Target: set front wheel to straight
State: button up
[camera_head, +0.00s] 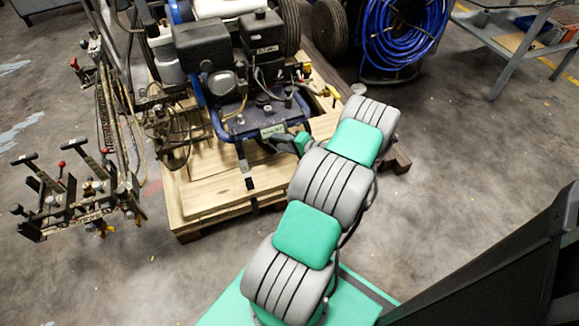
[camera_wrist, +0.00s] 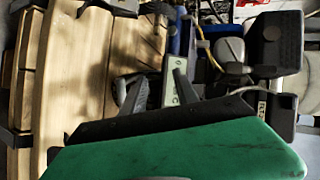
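The line striper (camera_head: 245,70), with a blue frame and a black engine, stands on a wooden pallet (camera_head: 205,195). A small pale plate (camera_head: 272,130) sits at the near end of its blue frame. My gripper (camera_head: 284,140) is at this plate, reaching in from the right. In the wrist view, the two dark fingers of my gripper (camera_wrist: 160,90) are apart, with the pale plate (camera_wrist: 174,80) showing between them. I cannot tell whether they touch it. I cannot clearly make out the front wheel or its angle.
A metal rack with levers (camera_head: 75,185) stands left of the pallet. A blue hose coil (camera_head: 405,30) and black tyre (camera_head: 330,28) are behind. A grey metal table (camera_head: 510,45) is at the upper right.

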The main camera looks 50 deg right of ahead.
jog(key=s+d+f+m+t+h+b, duration=0.2)
jog(key=s+d+f+m+h, duration=0.15)
jog(key=s+f, duration=0.3)
jog(key=shift+m, duration=0.25)
jog(key=b+x, duration=0.1)
jog(key=x, duration=0.4)
jog(key=b+x, duration=0.1)
jog(key=x, duration=0.1)
jog(key=shift+w+d+f+b, duration=0.25)
jog(key=shift+d+f+b, duration=0.1)
jog(key=shift+f, duration=0.05)
grip_shut()
